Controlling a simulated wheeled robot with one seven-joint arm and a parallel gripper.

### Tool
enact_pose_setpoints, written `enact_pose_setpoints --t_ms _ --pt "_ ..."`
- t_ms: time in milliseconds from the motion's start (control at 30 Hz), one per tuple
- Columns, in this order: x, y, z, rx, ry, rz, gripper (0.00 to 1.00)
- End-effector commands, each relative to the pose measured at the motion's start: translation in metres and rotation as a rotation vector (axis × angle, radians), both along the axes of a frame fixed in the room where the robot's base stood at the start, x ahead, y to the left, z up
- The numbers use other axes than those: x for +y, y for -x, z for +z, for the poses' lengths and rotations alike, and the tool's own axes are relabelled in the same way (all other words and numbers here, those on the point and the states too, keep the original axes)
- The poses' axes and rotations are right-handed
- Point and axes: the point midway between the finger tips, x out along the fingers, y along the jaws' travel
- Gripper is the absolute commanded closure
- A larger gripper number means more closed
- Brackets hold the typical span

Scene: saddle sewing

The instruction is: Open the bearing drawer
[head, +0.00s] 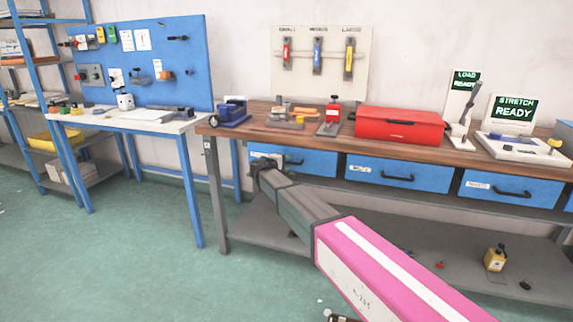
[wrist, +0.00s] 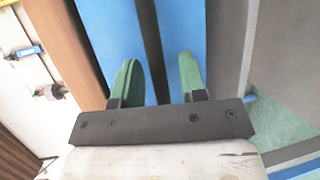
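Each has a white label, too small to read, and a dark handle. All three look closed. My gripper (head: 258,168) is at the left drawer's left part, hiding some of its front. In the wrist view, my gripper (wrist: 160,78) is open, its two green fingers apart before a blue drawer front (wrist: 110,30). A dark bar (wrist: 154,55), apparently the handle, runs between the fingers. I cannot tell whether they touch it.
The workbench top (head: 335,141) holds a red case (head: 398,126), a blue vise (head: 232,112) and small tools. A blue-legged table (head: 150,125) stands left. The green floor (head: 110,265) at left is clear.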

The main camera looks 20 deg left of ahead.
Motion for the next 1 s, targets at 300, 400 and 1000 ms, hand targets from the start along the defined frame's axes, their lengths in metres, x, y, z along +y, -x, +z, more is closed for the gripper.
enact_pose_setpoints --t_ms 300,400,1000 --pt "0.000 0.000 0.000 0.000 0.000 0.000 1.00" --pt "0.000 0.001 0.000 0.000 0.000 0.000 1.00" --pt "-0.003 0.103 0.000 0.001 0.000 0.002 1.00"
